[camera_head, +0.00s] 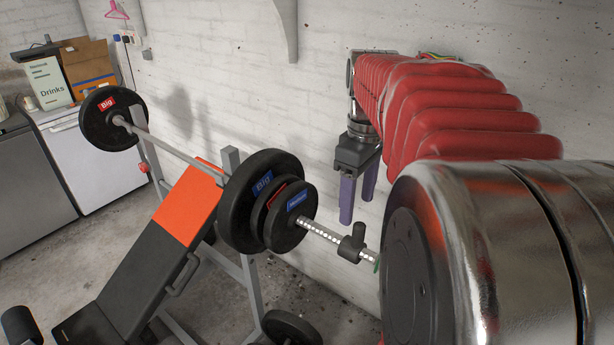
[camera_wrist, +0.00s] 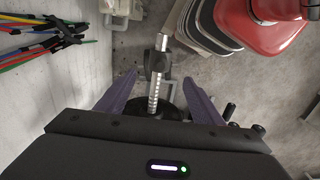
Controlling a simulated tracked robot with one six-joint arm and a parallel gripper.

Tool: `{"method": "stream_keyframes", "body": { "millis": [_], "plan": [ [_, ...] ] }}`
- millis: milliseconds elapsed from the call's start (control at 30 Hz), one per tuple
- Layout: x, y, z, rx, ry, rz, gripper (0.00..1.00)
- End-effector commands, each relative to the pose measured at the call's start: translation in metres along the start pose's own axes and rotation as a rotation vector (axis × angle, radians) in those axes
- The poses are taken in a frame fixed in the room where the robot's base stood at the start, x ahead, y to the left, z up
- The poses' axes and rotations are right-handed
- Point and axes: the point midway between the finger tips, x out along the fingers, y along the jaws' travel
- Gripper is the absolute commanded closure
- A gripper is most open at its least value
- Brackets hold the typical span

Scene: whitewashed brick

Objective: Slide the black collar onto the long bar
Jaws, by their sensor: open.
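The long bar (camera_head: 322,235) lies across the bench rack, and its ridged silver end points right. The black collar (camera_head: 352,243) is around the bar near this end, with a gap of bare bar between it and the plates. A short piece of bar shows beyond the collar. My gripper (camera_head: 358,192) is open and empty above the collar, purple fingers pointing down. In the wrist view the bar (camera_wrist: 154,95) and the dark collar (camera_wrist: 154,67) appear between the open fingers (camera_wrist: 157,82). The bar's far right end is partly hidden by my arm in the head view.
Several black plates (camera_head: 290,217) are on the bar's near side, and another plate (camera_head: 97,122) is at the far end. The orange and black bench (camera_head: 188,205) stands below. A white brick wall (camera_head: 330,110) is close behind. Coloured bands (camera_wrist: 40,40) hang at left in the wrist view.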

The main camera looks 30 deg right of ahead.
Motion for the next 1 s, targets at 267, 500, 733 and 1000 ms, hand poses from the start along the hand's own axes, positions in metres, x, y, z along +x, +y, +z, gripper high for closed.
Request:
{"method": "stream_keyframes", "body": {
  "millis": [267,500,733,1000],
  "plan": [
    [0.008,0.000,0.000,0.001,0.000,0.000,0.39],
    [0.036,-0.001,0.000,0.001,-0.001,-0.001,0.39],
    [0.069,0.000,0.000,0.002,-0.001,-0.001,0.39],
    [0.107,0.000,0.000,0.002,-0.001,-0.001,0.39]
  ]
}}
